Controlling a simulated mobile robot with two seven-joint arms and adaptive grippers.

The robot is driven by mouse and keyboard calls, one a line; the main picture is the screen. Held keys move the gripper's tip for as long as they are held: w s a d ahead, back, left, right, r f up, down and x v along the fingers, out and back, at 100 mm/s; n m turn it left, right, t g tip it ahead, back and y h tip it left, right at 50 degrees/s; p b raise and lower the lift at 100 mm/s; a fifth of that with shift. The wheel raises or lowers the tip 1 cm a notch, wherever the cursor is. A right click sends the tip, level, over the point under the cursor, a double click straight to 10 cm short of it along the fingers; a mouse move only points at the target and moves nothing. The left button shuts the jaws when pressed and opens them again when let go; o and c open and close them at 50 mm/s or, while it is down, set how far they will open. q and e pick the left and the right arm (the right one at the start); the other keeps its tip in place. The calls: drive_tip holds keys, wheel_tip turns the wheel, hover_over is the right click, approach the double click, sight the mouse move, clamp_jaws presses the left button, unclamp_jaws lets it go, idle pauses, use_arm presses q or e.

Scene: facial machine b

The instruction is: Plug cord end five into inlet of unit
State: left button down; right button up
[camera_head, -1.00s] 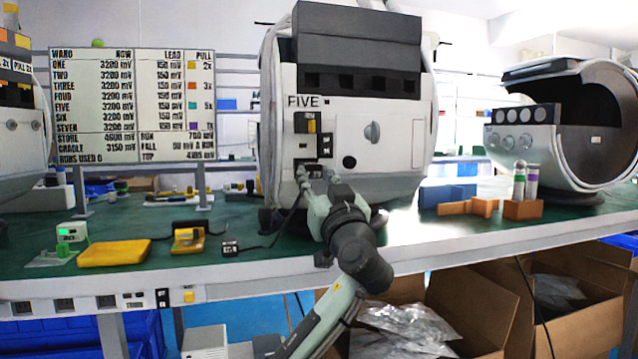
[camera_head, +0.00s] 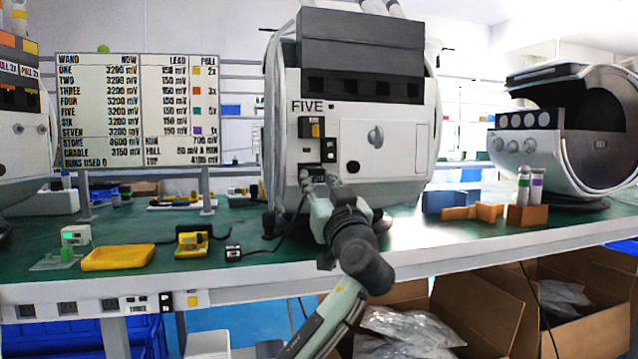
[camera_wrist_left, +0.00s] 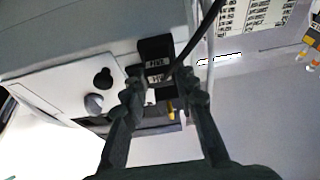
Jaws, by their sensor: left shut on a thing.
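The unit (camera_head: 390,140) is a large white machine labelled FIVE, standing on the green bench. Its front has a black panel with a yellow switch (camera_head: 316,130), and a dark inlet area (camera_head: 329,157) below it. The fingers and plug cover the inlet, so I cannot tell whether the plug is seated. My right gripper is out of view.
A yellow pad (camera_head: 118,257), a yellow meter (camera_head: 192,242) and a small black block (camera_head: 233,252) lie left of the unit. Orange blocks (camera_head: 488,212) stand to the right. A readings board (camera_head: 135,110) stands behind. Open cardboard boxes (camera_head: 480,310) are under the bench.

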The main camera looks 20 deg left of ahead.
use_arm(q)
drive_tip(key=shift+a+r, duration=0.1)
idle(0.3)
drive_tip(key=c, duration=1.1)
unclamp_jaws()
drive_tip(key=shift+w, duration=0.1)
